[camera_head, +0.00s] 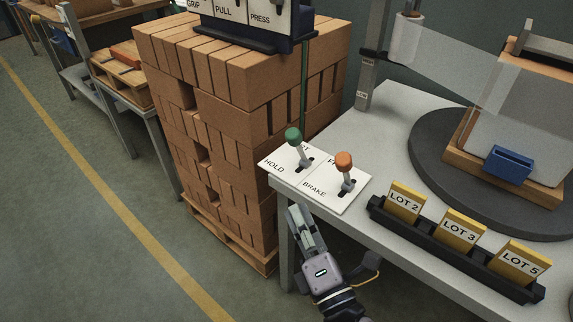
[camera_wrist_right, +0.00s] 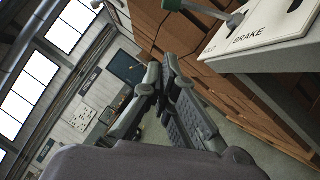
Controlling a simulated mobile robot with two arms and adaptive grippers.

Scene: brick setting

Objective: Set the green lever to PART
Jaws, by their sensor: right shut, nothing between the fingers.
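The green lever (camera_head: 295,138) has a round green knob on a grey stem and stands on a white plate (camera_head: 276,161) at the table's left corner. The plate reads HOLD at its near left; the label behind the lever is mostly covered by it. In the right wrist view the green lever (camera_wrist_right: 176,4) shows at the top edge. An orange-knobbed lever (camera_head: 344,163) stands right of it, by the word BRAKE. My right gripper (camera_head: 298,212) is shut and empty, below and in front of the plate, apart from both levers. My left gripper is out of view.
The white table (camera_head: 375,120) carries a dark turntable (camera_head: 428,150) and a black rack (camera_head: 455,255) with yellow lot cards at its front. A brick stack (camera_head: 235,125) on a pallet stands left of the table. Open floor lies at the left.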

